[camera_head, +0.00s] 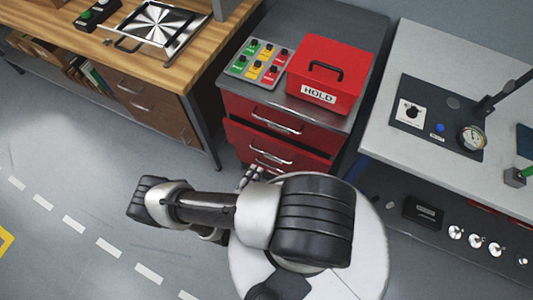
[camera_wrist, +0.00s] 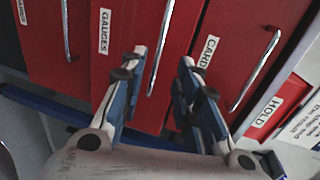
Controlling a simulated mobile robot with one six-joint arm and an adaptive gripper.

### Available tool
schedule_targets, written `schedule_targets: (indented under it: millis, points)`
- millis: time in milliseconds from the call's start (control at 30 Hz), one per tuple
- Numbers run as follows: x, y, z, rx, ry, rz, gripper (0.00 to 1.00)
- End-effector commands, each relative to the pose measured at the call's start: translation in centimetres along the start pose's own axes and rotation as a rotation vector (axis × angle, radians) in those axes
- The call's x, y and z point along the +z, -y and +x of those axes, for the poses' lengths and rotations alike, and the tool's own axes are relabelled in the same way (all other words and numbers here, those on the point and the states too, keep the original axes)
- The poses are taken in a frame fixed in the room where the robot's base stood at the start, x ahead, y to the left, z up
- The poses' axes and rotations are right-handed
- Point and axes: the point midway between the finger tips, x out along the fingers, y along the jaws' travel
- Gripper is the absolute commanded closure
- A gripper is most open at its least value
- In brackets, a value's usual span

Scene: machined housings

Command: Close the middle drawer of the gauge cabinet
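The gauge cabinet (camera_head: 345,135) is red with a grey top. Its middle drawer (camera_head: 240,133) stands out a little past the drawer above. In the wrist view, turned sideways, the middle drawer (camera_wrist: 119,65) carries a GAUGES label and a silver bar handle (camera_wrist: 161,45). My gripper (camera_head: 251,176) is in front of the cabinet, low at the drawer fronts. In the wrist view my gripper (camera_wrist: 164,57) is open, its fingers apart on either side of the handle's line. Nothing shows held between them. Whether the fingertips touch the drawer I cannot tell.
The top drawer (camera_wrist: 235,45) has a CARD label. A red HOLD box (camera_head: 325,70) and a button panel (camera_head: 261,62) stand on the cabinet. A wooden bench (camera_head: 185,70) is left, a grey bench (camera_head: 415,55) right. Floor at the left is clear.

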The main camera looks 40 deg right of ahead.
Motion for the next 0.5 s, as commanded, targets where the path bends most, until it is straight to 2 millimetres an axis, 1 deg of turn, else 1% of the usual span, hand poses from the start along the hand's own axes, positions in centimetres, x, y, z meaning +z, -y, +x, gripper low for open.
schedule_targets:
  millis: [33,100,500]
  points:
    - [-0.2,-0.1,1.0,-0.001,-0.008,0.001,0.71]
    - [-0.2,-0.1,2.2,0.0,-0.007,0.001,0.71]
    - [-0.1,-0.1,8.6,0.001,-0.006,0.003,0.71]
